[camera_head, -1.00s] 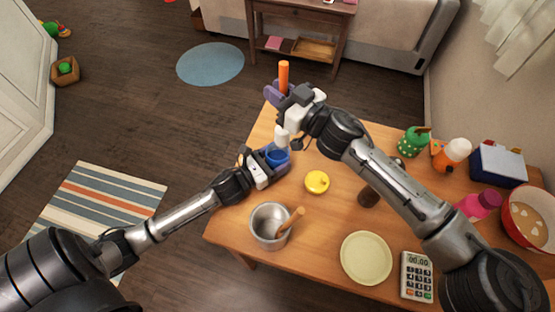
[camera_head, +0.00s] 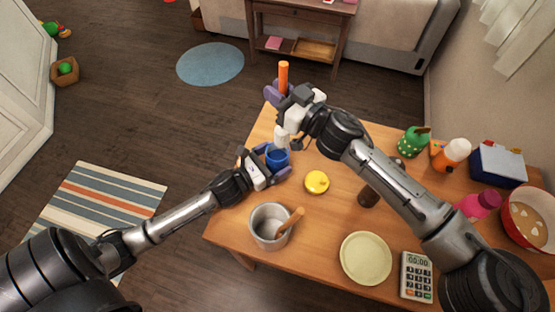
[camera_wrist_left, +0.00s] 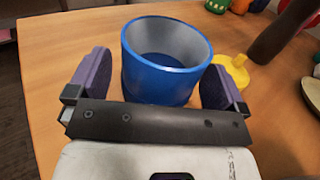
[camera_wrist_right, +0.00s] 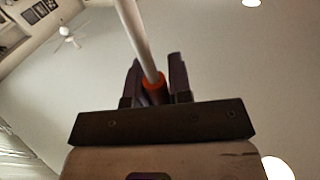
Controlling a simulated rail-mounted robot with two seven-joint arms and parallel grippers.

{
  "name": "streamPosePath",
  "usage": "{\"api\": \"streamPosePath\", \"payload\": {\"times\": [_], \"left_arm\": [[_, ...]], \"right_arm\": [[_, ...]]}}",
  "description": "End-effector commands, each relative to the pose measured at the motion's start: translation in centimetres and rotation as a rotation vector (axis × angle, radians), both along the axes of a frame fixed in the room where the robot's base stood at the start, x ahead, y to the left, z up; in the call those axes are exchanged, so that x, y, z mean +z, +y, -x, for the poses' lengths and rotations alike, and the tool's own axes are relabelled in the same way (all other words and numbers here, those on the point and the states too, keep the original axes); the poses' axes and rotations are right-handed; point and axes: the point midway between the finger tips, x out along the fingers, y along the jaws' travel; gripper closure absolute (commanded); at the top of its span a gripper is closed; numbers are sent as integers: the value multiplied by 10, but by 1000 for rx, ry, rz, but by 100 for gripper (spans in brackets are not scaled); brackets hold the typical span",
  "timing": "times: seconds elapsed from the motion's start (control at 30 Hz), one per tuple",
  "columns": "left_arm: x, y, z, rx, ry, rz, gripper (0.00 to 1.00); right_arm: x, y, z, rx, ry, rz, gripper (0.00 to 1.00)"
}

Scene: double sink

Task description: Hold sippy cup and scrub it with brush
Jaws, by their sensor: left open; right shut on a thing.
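The blue sippy cup (camera_head: 277,158), open at the top, is upright near the table's left edge. It also shows in the left wrist view (camera_wrist_left: 165,62), with a grey inside. My left gripper (camera_wrist_left: 157,80) is open around the cup, one finger on each side, with gaps visible. My right gripper (camera_head: 287,95) is shut on the brush (camera_head: 284,74), which has an orange handle pointing up. The brush's white end (camera_head: 282,134) hangs just above the cup. The right wrist view shows the pale shaft and an orange part (camera_wrist_right: 153,80) between the fingers.
A yellow lid-like piece (camera_head: 317,182) lies right of the cup. A metal pot (camera_head: 268,219) with a wooden utensil stands in front. A dark brown object (camera_head: 369,196), a plate (camera_head: 366,258) and a calculator (camera_head: 416,275) are to the right. Bottles and a red bowl crowd the right end.

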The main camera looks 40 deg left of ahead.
Motion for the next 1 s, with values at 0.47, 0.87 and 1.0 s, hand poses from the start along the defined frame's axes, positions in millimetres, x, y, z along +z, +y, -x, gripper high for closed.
{"api": "streamPosePath", "payload": {"times": [0.47, 0.87, 1.0], "left_arm": [[-1, 16, 77, 1, 4, -2, 2], [0, 24, 110, 0, 2, 0, 2], [0, 24, 112, 0, 1, -1, 2]], "right_arm": [[0, 0, 0, 0, 0, 0, 100], [0, 0, 0, 0, 0, 0, 100], [0, 0, 0, 0, 0, 0, 100]]}}
